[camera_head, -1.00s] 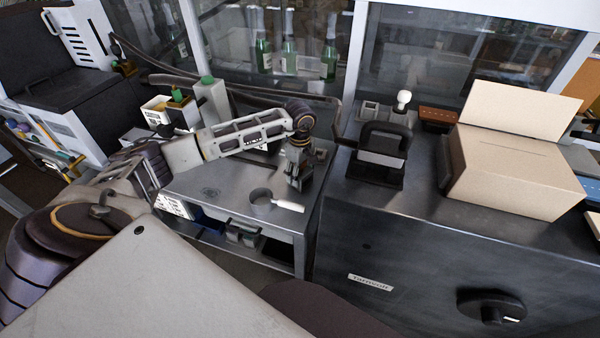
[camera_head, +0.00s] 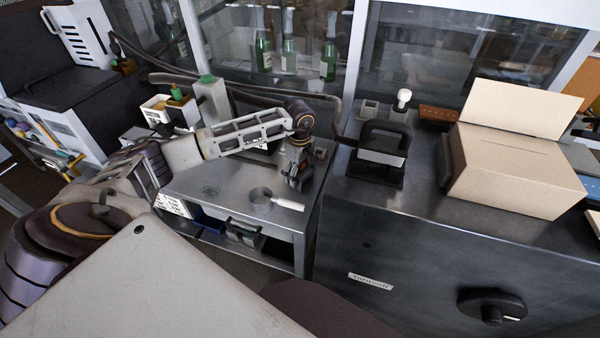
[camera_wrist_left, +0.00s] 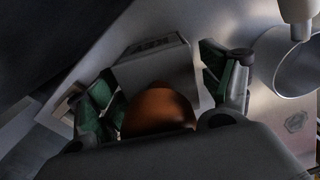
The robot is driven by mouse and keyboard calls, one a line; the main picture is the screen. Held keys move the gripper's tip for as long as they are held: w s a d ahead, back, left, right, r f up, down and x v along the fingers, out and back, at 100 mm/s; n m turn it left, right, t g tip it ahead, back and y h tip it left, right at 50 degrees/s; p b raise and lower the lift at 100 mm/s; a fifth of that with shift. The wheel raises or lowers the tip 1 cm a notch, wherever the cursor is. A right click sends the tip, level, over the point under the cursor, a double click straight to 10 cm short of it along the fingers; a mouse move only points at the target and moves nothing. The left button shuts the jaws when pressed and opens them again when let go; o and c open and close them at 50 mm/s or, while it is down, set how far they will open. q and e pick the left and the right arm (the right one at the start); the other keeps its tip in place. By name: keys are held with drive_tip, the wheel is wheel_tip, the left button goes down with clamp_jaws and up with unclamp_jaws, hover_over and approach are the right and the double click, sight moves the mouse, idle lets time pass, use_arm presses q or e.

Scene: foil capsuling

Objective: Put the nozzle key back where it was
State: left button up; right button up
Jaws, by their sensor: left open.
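My left gripper (camera_head: 297,180) points down over the metal side table (camera_head: 225,190). In the left wrist view its fingers (camera_wrist_left: 165,90) are open. A grey block (camera_wrist_left: 158,70) with dark lettering and a rounded orange-brown piece (camera_wrist_left: 158,108) lie between the fingers. I cannot tell whether either is the nozzle key or whether the fingers touch them. A metal ring (camera_head: 260,195) with a white handle (camera_head: 288,204) lies on the table in front of the gripper. The ring (camera_wrist_left: 300,68) and handle (camera_wrist_left: 298,14) also show at upper right in the wrist view. My right gripper is out of view.
A grey bottle with a green cap (camera_head: 212,100) and small containers stand behind my left arm. The table's front left is clear.

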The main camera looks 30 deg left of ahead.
use_arm(q)
drive_tip(key=shift+r, duration=0.1)
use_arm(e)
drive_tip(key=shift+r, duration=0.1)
use_arm(q)
drive_tip(key=shift+r, duration=0.25)
wheel_tip(320, 180, up, 10)
drive_tip(key=shift+f+b, duration=0.1)
drive_tip(key=shift+b, duration=0.5)
drive_tip(key=shift+r, duration=0.8)
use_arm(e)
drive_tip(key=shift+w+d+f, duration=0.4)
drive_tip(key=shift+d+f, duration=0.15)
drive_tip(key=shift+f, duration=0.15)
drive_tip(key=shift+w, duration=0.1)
